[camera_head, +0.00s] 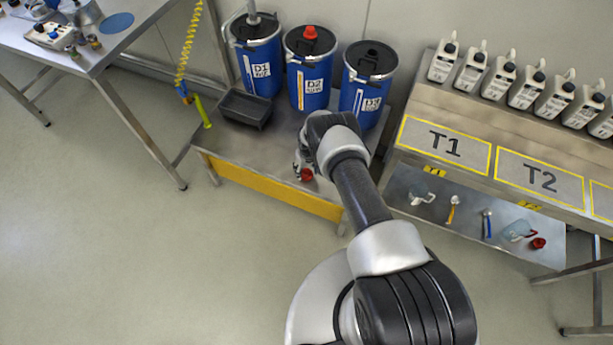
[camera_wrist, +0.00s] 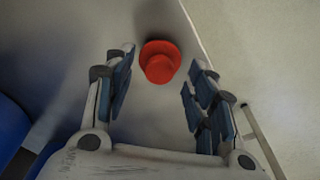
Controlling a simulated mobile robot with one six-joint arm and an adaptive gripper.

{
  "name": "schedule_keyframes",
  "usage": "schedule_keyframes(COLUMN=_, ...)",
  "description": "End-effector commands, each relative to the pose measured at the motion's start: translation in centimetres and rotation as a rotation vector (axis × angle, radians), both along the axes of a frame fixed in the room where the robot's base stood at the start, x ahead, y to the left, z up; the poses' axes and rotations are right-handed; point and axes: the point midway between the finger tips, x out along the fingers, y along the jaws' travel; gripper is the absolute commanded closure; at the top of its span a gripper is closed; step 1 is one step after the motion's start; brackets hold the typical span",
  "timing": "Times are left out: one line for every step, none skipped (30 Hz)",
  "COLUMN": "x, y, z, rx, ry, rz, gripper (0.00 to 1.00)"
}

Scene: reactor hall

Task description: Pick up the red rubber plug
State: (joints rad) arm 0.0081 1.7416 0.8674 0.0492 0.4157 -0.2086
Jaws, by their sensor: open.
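The red rubber plug (camera_wrist: 160,61) rests on a grey metal surface close to its edge, a stepped round shape in the wrist view. In the head view the plug (camera_head: 306,175) is on the low platform in front of the blue drums, partly beside my gripper. My gripper (camera_wrist: 163,68) is open and empty, with its fingertips on either side of the plug in the picture. The gap in height between fingertips and plug is hard to judge. In the head view my gripper (camera_head: 301,166) is mostly hidden by my wrist.
Three blue drums (camera_head: 306,85) stand at the platform's back; the middle one has a red cap (camera_head: 310,32). A black tray (camera_head: 245,109) sits at the platform's left. A bench with white jugs (camera_head: 498,73) is at the right; a red item (camera_head: 538,243) lies on its lower shelf.

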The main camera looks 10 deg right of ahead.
Motion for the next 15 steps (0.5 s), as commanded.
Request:
schedule_keyframes(x=0.18, y=-0.04, z=-0.97, rx=-0.001, ry=-0.002, rz=0.0, gripper=0.49)
schedule_keyframes(x=0.19, y=-0.03, z=-1.23, rx=-0.001, ry=-0.002, rz=0.0, gripper=0.49)
schedule_keyframes(x=0.24, y=-0.03, z=-1.43, rx=-0.001, ry=-0.003, rz=0.0, gripper=0.49)
schedule_keyframes(x=0.3, y=-0.03, z=-1.49, rx=-0.001, ry=-0.003, rz=0.0, gripper=0.49)
schedule_keyframes(x=0.34, y=-0.04, z=-1.5, rx=0.0, ry=-0.004, rz=0.0, gripper=0.49)
schedule_keyframes(x=0.37, y=-0.03, z=-1.48, rx=-0.001, ry=-0.004, rz=0.0, gripper=0.49)
schedule_keyframes(x=0.37, y=-0.03, z=-1.44, rx=-0.001, ry=-0.004, rz=0.0, gripper=0.49)
schedule_keyframes(x=0.37, y=-0.03, z=-1.41, rx=-0.001, ry=-0.004, rz=0.0, gripper=0.49)
schedule_keyframes(x=0.35, y=-0.03, z=-1.37, rx=-0.001, ry=-0.004, rz=0.0, gripper=0.49)
schedule_keyframes(x=0.35, y=-0.03, z=-1.37, rx=0.0, ry=-0.004, rz=0.0, gripper=0.49)
schedule_keyframes(x=0.34, y=-0.03, z=-1.37, rx=0.0, ry=-0.004, rz=0.0, gripper=0.49)
schedule_keyframes(x=0.34, y=-0.03, z=-1.36, rx=0.0, ry=-0.004, rz=0.0, gripper=0.51)
schedule_keyframes(x=0.34, y=-0.03, z=-1.36, rx=-0.001, ry=-0.003, rz=0.0, gripper=0.53)
schedule_keyframes(x=0.33, y=-0.03, z=-1.37, rx=-0.001, ry=-0.003, rz=0.0, gripper=0.55)
schedule_keyframes(x=0.33, y=-0.03, z=-1.37, rx=-0.001, ry=-0.003, rz=0.0, gripper=0.58)
